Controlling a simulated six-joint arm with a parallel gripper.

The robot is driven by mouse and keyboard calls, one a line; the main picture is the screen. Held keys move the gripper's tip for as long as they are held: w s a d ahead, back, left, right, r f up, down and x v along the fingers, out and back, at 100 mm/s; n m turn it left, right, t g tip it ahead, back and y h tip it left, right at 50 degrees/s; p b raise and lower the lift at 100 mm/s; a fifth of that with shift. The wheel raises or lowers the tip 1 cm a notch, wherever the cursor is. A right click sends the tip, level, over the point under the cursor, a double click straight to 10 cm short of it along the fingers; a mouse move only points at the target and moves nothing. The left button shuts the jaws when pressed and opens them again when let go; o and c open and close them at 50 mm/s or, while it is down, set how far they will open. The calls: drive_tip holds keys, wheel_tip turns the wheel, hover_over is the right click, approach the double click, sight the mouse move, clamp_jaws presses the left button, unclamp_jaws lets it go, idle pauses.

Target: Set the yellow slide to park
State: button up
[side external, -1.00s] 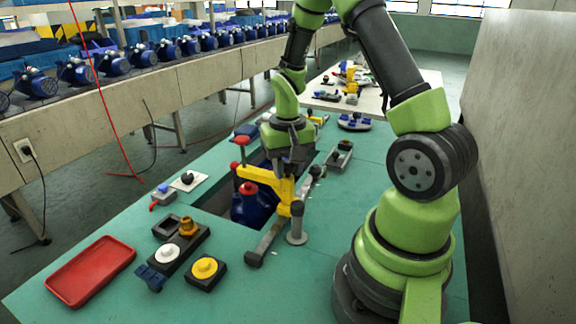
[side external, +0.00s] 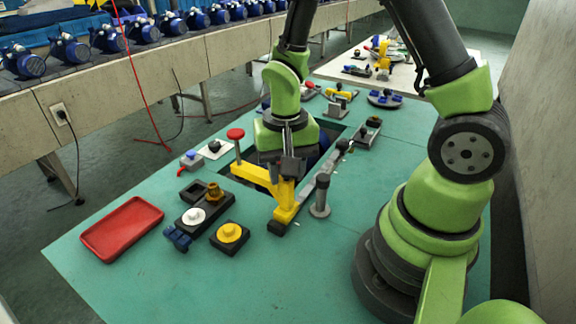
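The yellow slide (side external: 286,203) sits on a dark rail (side external: 276,228) at the rail's near end. A yellow arm reaches left from it and carries an upright red-capped stem (side external: 236,134). My gripper (side external: 287,172) is right at the slide's upper part, pointing down. Its dark fingers overlap the yellow in this view, so I cannot tell whether they are shut on it. The rail runs away to the upper right, past a dark knob. A grey post (side external: 320,200) stands just right of the slide.
A red tray (side external: 122,228) lies at the left. Near it are a dark block with a white disc (side external: 195,216) and one with a yellow disc (side external: 229,233). A grey fixture (side external: 367,134) stands behind the rail. The green tabletop in front is clear.

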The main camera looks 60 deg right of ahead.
drive_tip(key=o, duration=0.4)
drive_tip(key=shift+w+a, duration=0.1)
drive_tip(key=shift+r, duration=0.1)
wheel_tip(320, 180, up, 9)
drive_tip(key=shift+f, duration=0.1)
drive_tip(key=shift+r, duration=0.5)
drive_tip(key=shift+r, duration=0.35)
drive_tip(key=s+a+r+n+t+y, duration=0.2)
drive_tip(key=s+a+r+n+t, duration=0.1)
drive_tip(key=s+r+n+t, duration=0.2)
drive_tip(key=s+r+t, duration=0.2)
drive_tip(key=s+r, duration=0.2)
drive_tip(key=r, duration=0.1)
drive_tip(key=shift+s+a, duration=0.3)
drive_tip(key=shift+a, duration=0.1)
